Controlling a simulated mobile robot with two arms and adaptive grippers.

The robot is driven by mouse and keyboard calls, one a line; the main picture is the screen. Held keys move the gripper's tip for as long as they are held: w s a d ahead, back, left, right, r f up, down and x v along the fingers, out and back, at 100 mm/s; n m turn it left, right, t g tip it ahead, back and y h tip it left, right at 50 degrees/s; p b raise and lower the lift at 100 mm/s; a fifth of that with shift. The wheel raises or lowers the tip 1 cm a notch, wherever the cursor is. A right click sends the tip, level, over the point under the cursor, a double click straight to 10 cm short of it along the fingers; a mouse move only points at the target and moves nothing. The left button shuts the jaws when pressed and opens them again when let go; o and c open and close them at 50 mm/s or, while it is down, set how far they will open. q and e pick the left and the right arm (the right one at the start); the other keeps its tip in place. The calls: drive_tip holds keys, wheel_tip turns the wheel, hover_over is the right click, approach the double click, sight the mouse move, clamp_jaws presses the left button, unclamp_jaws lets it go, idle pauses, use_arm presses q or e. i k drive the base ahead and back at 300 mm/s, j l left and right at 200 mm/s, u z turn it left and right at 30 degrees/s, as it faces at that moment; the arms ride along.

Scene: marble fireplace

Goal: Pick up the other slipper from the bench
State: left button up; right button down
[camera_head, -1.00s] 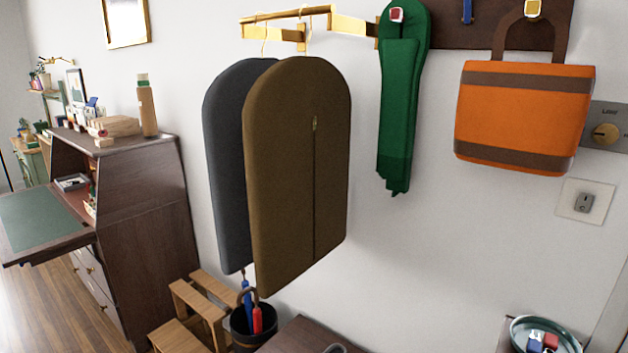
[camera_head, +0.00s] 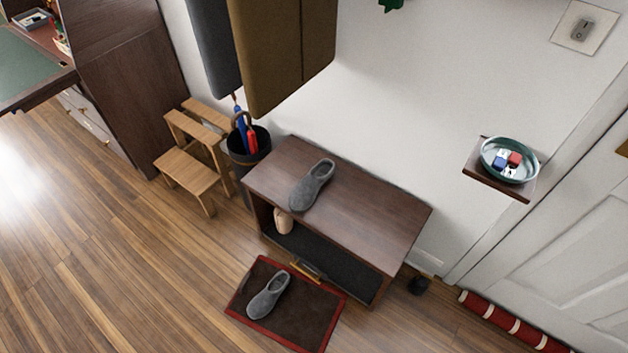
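A grey slipper (camera_head: 312,185) lies on top of the dark wooden bench (camera_head: 375,213), towards its left half. A second grey slipper (camera_head: 268,295) lies on the dark mat with a red border (camera_head: 306,318) on the floor in front of the bench. The bench has an open shelf below, with a light tan object (camera_head: 283,221) at its left end. Neither of my grippers is in view.
A wooden step stool (camera_head: 192,160) and a dark umbrella bin (camera_head: 248,146) stand left of the bench. Garment bags (camera_head: 280,50) hang above. A small wall shelf with a round dish (camera_head: 510,160) is at right. A red roll (camera_head: 510,325) lies by the door. Floor at left is clear.

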sight(304, 195)
drive_tip(key=i+j+z, duration=0.25)
drive_tip(key=j+z, duration=0.2)
drive_tip(key=j, duration=0.7)
drive_tip(key=j+z, duration=0.4)
drive_tip(key=j, duration=0.7)
drive_tip(key=i+j, duration=0.05)
